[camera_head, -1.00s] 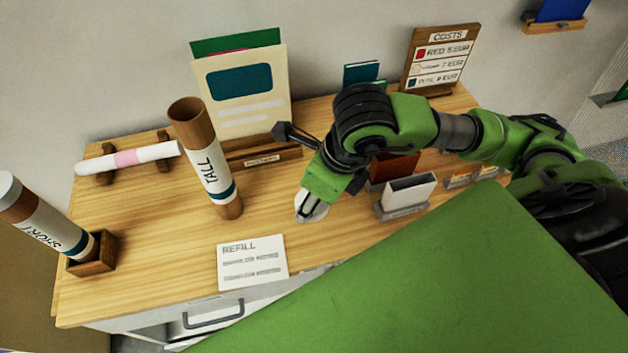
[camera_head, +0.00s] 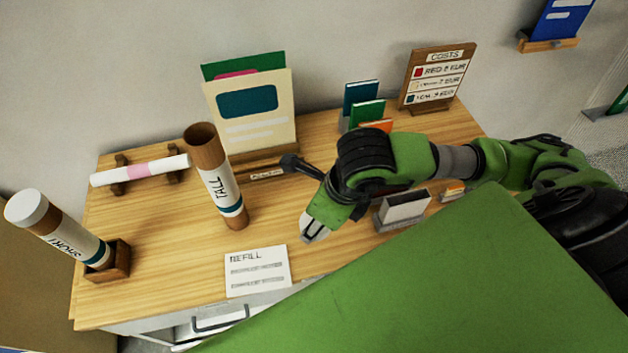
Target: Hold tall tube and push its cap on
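The tall tube (camera_head: 216,178) stands on the wooden table, leaning a little to the left in the picture. It is brown with a white label reading TALL and a teal band. Its top end is open, with no cap on it. My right gripper (camera_head: 312,228) is low over the table, to the right of the tall tube and apart from it. A white rounded piece, seemingly the cap (camera_head: 316,234), shows at its fingertips, and the fingers look closed on it. The arm partly hides the grip. My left gripper is not in view.
A white-and-pink roll (camera_head: 140,170) rests on a rack behind. A REFILL card (camera_head: 257,270) lies in front. Posters (camera_head: 255,125), booklets (camera_head: 361,98) and a costs board (camera_head: 436,78) stand behind.

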